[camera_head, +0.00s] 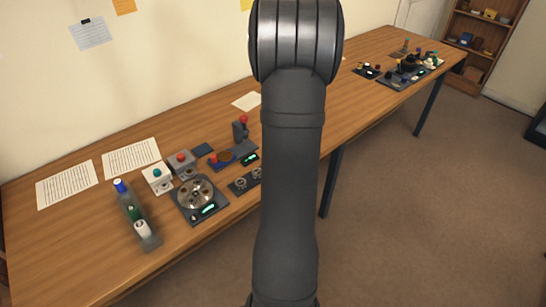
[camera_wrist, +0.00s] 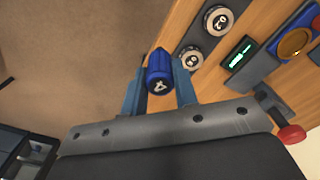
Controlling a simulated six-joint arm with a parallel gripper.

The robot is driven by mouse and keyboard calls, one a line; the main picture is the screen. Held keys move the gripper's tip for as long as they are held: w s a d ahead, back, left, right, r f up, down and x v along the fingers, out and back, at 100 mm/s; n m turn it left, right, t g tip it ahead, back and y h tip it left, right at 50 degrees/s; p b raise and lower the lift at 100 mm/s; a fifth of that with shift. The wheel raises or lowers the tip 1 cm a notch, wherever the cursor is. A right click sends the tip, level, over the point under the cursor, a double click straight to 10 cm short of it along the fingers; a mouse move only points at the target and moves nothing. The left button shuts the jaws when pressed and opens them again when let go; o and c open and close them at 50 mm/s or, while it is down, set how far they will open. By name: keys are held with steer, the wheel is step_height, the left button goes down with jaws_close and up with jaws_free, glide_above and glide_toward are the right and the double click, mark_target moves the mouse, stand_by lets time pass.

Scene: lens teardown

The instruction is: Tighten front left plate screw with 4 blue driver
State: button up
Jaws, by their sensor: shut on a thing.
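In the wrist view, a blue driver handle marked 4 (camera_wrist: 159,74) sits between the two blue-grey fingers of my gripper (camera_wrist: 158,86). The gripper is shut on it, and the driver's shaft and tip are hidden. In the head view my arm covers the gripper and the driver. A round metal plate device (camera_head: 195,192) on a dark base stands on the bench, left of my arm. Its screws are too small to tell apart. A clear rack (camera_head: 148,241) to its left holds blue-, green- and white-topped pieces.
Two numbered round dials (camera_wrist: 192,58), a green display (camera_wrist: 238,56) and a blue base with a gold disc (camera_wrist: 295,42) lie near the gripper. A red knob (camera_wrist: 291,134) is at right. The bench's front left is clear.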

steer(key=s+a+r+m, duration=0.1)
steer(key=s+a+m, duration=0.4)
steer(key=a, duration=0.4)
steer(key=s+a+r+m, duration=0.2)
steer(key=s+a+m, duration=0.3)
steer(key=a, duration=0.5)
steer(key=s+a+r+m, duration=0.1)
steer(key=s+a+m, duration=0.35)
steer(key=a, duration=0.45)
step_height(320, 180, down, 4)
steer(key=n, duration=2.1)
steer(key=shift+a+f, duration=0.1)
steer(key=shift+f, duration=0.75)
